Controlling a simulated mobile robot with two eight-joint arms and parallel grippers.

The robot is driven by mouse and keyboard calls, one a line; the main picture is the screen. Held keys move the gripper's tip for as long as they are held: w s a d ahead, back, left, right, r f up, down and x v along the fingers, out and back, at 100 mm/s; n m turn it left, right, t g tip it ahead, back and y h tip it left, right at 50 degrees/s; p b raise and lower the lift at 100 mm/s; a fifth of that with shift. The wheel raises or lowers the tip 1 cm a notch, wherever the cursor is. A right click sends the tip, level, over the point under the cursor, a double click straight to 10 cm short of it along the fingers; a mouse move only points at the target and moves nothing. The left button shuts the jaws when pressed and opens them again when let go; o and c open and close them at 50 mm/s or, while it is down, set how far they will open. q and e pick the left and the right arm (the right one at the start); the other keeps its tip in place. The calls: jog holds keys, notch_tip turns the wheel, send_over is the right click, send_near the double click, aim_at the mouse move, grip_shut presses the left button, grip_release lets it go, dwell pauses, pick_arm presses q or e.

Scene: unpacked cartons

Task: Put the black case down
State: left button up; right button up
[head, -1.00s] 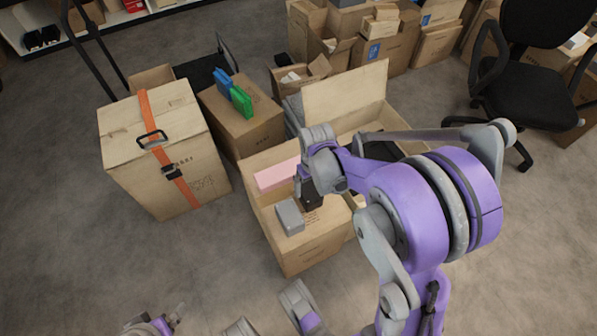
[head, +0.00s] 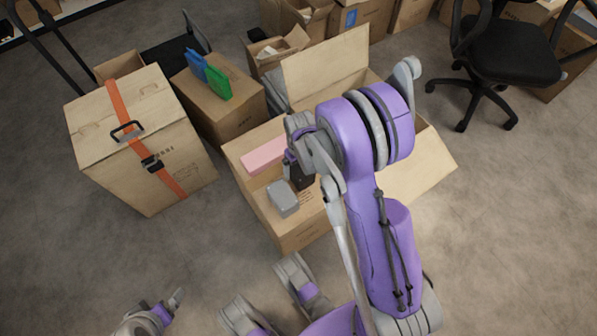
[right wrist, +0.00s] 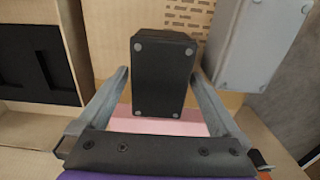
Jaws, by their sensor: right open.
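The black case (right wrist: 163,75) is a small dark box with round grey pads at its corners. It stands in the open carton (head: 310,238), beside a grey box. In the head view the case (head: 303,180) is partly hidden by my right gripper. My right gripper (right wrist: 160,78) is open, with one finger on each side of the case and very close to its sides; I cannot tell if they touch. My left gripper (head: 175,299) is low at the left of the head view, away from the carton; its jaws are too small to read.
In the carton are the grey box (head: 283,198) and a pink box (head: 264,155). A strapped carton (head: 150,150) stands at left, and a carton with blue and green boxes (head: 218,82) behind. An office chair (head: 505,50) is at back right. Floor at right is clear.

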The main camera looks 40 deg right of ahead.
notch_tip(320, 180, down, 2)
jog(key=shift+f, duration=0.1)
grip_shut()
dwell(0.5)
